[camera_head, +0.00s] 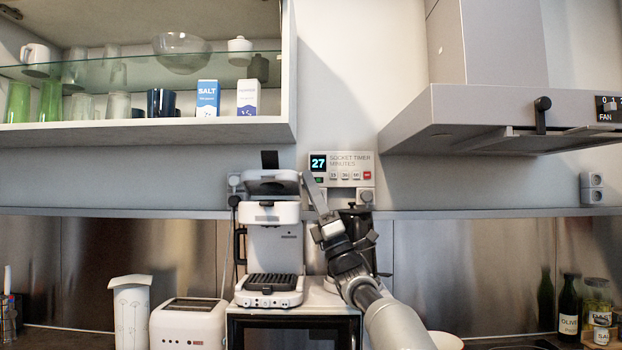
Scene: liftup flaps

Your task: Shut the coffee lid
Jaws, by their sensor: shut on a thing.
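The white coffee machine (275,240) stands on the dark-fronted appliance in the middle of the camera_head view. Its coffee lid (266,187) is the grey and white top part, sitting above the white upper body with a gap between them. A dark upright tab (270,160) stands on top at the back. My gripper (308,186) comes up from the lower right and is shut on the right edge of the lid. The exact contact of the fingertips is small and hard to make out.
The socket timer (342,169) is on the wall just behind my gripper. The open shelf (150,133) hangs at upper left and the fan hood (490,115) at upper right. A white toaster (188,325) stands left of the dark-fronted appliance (293,332).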

